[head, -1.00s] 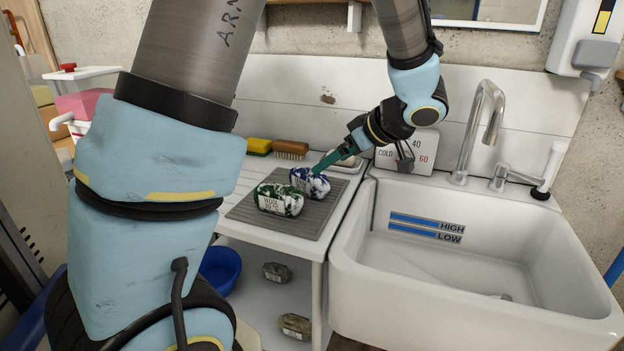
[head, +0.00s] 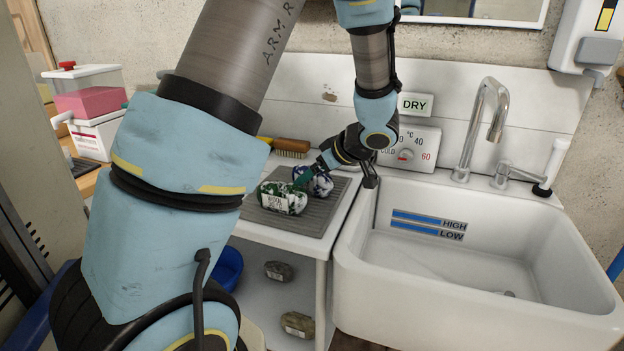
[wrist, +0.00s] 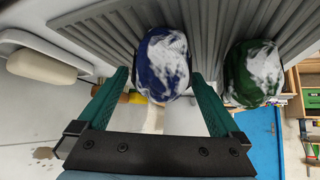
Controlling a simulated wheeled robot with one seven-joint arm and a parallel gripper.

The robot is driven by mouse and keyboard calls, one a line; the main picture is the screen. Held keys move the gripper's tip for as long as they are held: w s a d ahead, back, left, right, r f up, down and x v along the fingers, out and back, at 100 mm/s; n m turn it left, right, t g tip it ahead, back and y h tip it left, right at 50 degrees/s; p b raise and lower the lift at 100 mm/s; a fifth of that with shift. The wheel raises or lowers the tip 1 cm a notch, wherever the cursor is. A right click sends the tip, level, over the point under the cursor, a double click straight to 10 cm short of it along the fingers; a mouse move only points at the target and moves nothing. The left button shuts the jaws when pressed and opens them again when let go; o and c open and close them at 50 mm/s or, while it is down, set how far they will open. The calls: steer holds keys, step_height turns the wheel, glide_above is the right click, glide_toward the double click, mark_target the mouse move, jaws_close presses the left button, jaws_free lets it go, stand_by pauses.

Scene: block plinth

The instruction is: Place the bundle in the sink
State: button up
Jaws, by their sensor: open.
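A blue-and-white bundle (head: 320,183) lies on a grey ribbed mat (head: 318,222) on the counter left of the white sink (head: 470,290). A green-and-white bundle (head: 283,199) with a printed label lies beside it, nearer me. My gripper (head: 309,176) is low over the mat at the blue bundle, partly hiding it. In the wrist view, my open gripper (wrist: 160,76) has its teal fingers on either side of the blue-and-white bundle (wrist: 163,62); whether they touch it I cannot tell. The green-and-white bundle (wrist: 253,72) is outside the right finger.
A tap (head: 487,125) rises behind the sink, whose visible basin holds no bundle. A DRY sign (head: 415,104) and a temperature dial (head: 408,152) stand behind the counter. A brush (head: 291,147) lies behind the mat. Below are a blue bowl (head: 228,268) and two dark bundles (head: 297,323).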

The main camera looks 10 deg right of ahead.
steer(key=shift+w+a+f, duration=0.1)
steer(key=shift+a+f, duration=0.05)
steer(key=shift+f, duration=0.05)
jaws_close()
stand_by(0.7)
